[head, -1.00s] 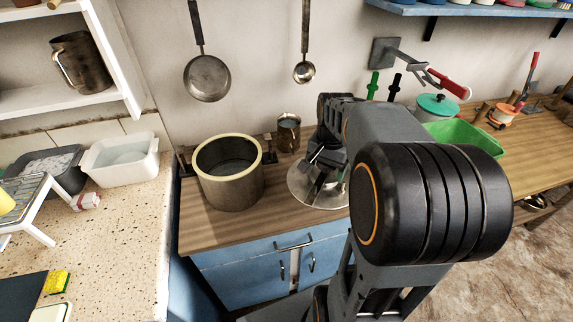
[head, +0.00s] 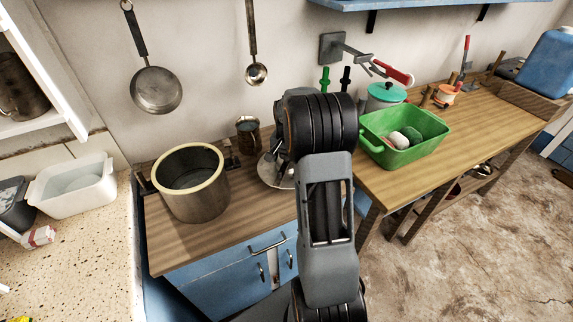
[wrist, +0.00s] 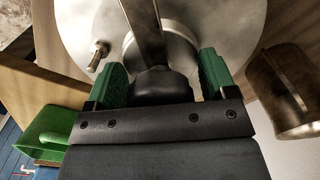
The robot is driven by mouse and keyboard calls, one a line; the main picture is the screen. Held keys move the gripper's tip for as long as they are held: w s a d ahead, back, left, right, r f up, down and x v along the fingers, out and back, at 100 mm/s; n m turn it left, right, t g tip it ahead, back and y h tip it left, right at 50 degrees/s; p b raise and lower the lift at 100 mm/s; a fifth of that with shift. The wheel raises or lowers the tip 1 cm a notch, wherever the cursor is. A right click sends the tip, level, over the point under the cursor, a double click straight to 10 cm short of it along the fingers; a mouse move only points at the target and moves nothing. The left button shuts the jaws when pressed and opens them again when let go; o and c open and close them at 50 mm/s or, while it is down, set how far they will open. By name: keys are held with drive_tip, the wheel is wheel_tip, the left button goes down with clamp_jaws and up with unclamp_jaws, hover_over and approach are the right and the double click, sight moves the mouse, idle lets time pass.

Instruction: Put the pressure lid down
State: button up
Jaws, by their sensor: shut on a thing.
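The pressure lid (head: 270,172) is a round grey metal disc at the right part of the wooden counter in the head view, partly hidden by my arm. In the wrist view the lid (wrist: 222,28) fills the top, with a metal bar across it, a small valve stem and a black knob. My gripper (wrist: 163,75) has green fingers on both sides of the black knob and is shut on it. I cannot tell whether the lid touches the counter. The open pot (head: 196,203) with a cream rim stands upright to the left of the lid.
A metal mug (head: 248,134) stands behind, between pot and lid; it also shows in the wrist view (wrist: 284,92). A green basin (head: 405,150) sits on the table at right. Counter in front of the pot is clear. A pan (head: 156,90) and ladle (head: 256,73) hang above.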

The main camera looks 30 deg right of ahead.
sight(287, 165)
drive_tip(key=shift+w+d+f, duration=0.1)
drive_tip(key=shift+w+f, duration=0.05)
drive_tip(key=shift+f, duration=1.55)
drive_tip(key=shift+f, duration=0.2)
drive_tip(key=o, duration=1.3)
